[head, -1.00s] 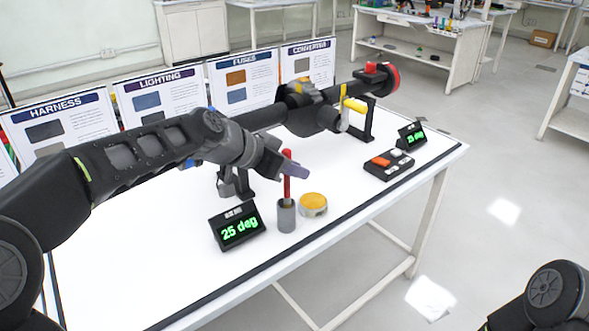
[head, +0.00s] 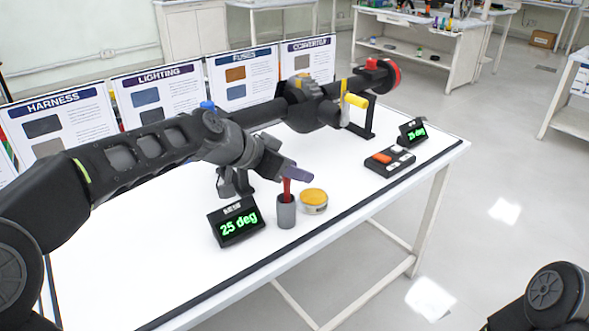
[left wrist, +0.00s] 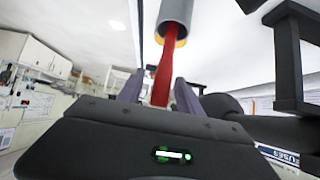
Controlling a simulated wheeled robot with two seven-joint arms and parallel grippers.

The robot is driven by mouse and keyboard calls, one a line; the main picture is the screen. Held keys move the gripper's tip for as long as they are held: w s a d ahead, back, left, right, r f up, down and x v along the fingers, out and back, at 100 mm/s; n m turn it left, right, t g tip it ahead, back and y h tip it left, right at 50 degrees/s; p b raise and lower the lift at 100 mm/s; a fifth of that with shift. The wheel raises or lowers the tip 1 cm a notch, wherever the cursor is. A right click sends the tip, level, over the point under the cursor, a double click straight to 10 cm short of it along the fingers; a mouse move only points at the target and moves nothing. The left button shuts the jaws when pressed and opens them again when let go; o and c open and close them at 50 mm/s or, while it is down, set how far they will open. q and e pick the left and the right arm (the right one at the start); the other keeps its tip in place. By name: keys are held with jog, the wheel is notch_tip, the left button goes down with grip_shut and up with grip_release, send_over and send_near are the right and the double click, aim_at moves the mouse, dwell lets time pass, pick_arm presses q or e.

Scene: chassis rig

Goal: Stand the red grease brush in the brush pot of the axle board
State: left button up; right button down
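The red grease brush (head: 287,188) stands in the grey brush pot (head: 286,212) on the white board, leaning slightly. In the left wrist view the red brush (left wrist: 164,72) comes out of the pot (left wrist: 176,12) and passes between my two fingers, with a gap on each side. My left gripper (head: 295,172) is open around the handle, just above the pot, and hides the handle's top in the head view. My right gripper is out of view; only part of my right arm shows at the lower right.
A tin with an orange-yellow top (head: 313,200) stands close to the pot's right. A "25 deg" display (head: 237,222) is at its left. Behind runs the dark axle (head: 262,115) with a yellow handle (head: 355,101). A button box (head: 389,162) sits farther right.

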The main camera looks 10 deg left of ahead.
pick_arm(q)
jog(key=v, duration=0.7)
jog(key=shift+s+a+r, duration=0.2)
jog(key=shift+s+a, duration=0.05)
dwell(1.1)
